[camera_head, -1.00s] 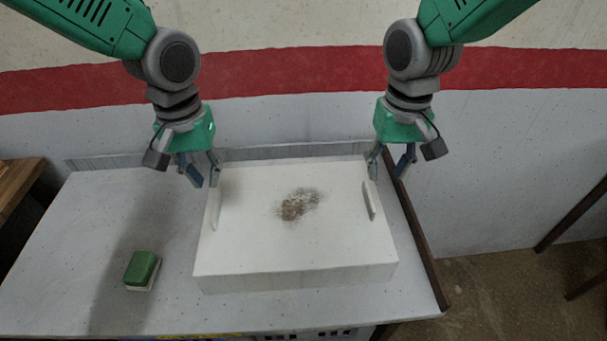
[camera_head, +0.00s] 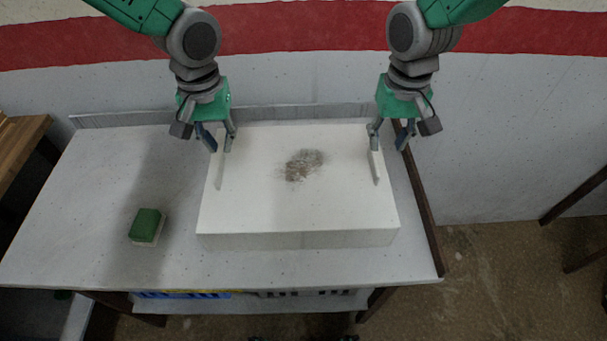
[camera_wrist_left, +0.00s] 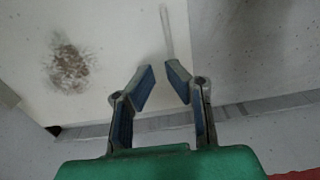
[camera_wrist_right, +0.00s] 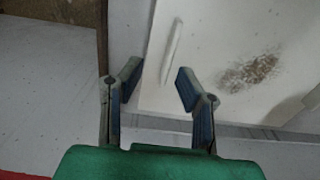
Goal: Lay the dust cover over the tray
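A shallow white box-shaped piece, which looks like the dust cover (camera_head: 300,212), lies on the table. It has a brown dirt patch and an upright grip at each side: left grip (camera_head: 219,172), right grip (camera_head: 376,168). No separate tray can be made out. My left gripper (camera_head: 220,148) is open and empty above the far end of the left grip. In the left wrist view the left grip (camera_wrist_left: 166,32) lies beyond its fingertips. My right gripper (camera_head: 388,146) is open and empty near the far end of the right grip (camera_wrist_right: 171,50). Whether either touches cannot be told.
A green and white brush or sponge (camera_head: 147,227) lies on the table (camera_head: 85,215), left of the white piece. A low ledge and a wall stand behind. A dark rail (camera_head: 424,215) edges the right. Blue crates (camera_head: 185,295) sit below the front edge. The left tabletop is mostly clear.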

